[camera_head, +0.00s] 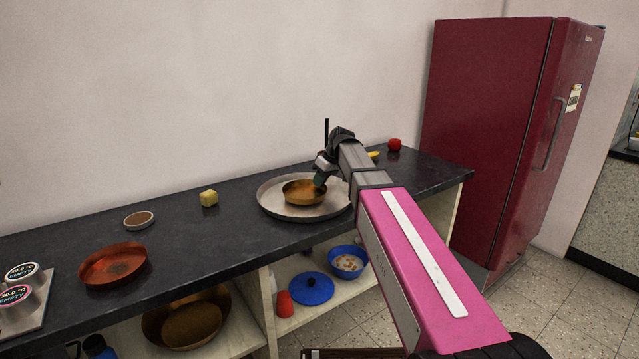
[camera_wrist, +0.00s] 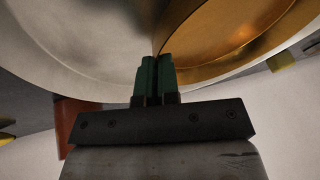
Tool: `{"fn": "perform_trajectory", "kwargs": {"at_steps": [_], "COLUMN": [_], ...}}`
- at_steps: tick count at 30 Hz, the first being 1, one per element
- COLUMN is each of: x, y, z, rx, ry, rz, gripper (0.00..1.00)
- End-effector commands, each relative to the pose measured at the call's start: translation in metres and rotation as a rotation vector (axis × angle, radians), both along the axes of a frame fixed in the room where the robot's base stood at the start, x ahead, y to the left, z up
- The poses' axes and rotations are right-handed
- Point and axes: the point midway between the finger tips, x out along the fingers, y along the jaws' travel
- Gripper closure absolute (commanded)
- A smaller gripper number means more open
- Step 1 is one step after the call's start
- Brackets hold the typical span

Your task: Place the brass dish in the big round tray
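The brass dish (camera_head: 303,196) is a shallow golden dish inside the big round tray (camera_head: 270,204), a wide silver-grey tray on the dark counter. I cannot tell whether the dish's base touches the tray floor. My gripper (camera_head: 320,181) is at the dish's right rim. In the wrist view the green fingertips of my gripper (camera_wrist: 156,68) are close together, with the rim of the brass dish (camera_wrist: 220,45) between them. The big round tray (camera_wrist: 75,60) fills the upper left of that view. Part of the tray's right side is near my arm.
On the counter (camera_head: 235,240) are a yellow block (camera_head: 209,198), a small brown dish (camera_head: 139,219), an orange-brown bowl (camera_head: 113,263) and a red item (camera_head: 394,144). A dark red fridge (camera_head: 480,130) stands right. The shelf below holds a blue bowl (camera_head: 347,262) and other wares.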

Motion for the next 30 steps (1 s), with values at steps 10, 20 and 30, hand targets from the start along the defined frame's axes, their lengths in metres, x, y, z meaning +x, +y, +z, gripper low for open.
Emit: {"fn": "perform_trajectory", "kwargs": {"at_steps": [10, 20, 30], "x": [0.0, 0.0, -0.001], "y": [0.0, 0.0, -0.01], "z": [-0.006, -0.008, 0.015], "rx": [0.001, 0.0, 0.0], "ry": [-0.001, -0.001, -0.003], "rz": [0.0, -0.001, -0.001], "gripper": [1.0, 0.72, 0.72]}}
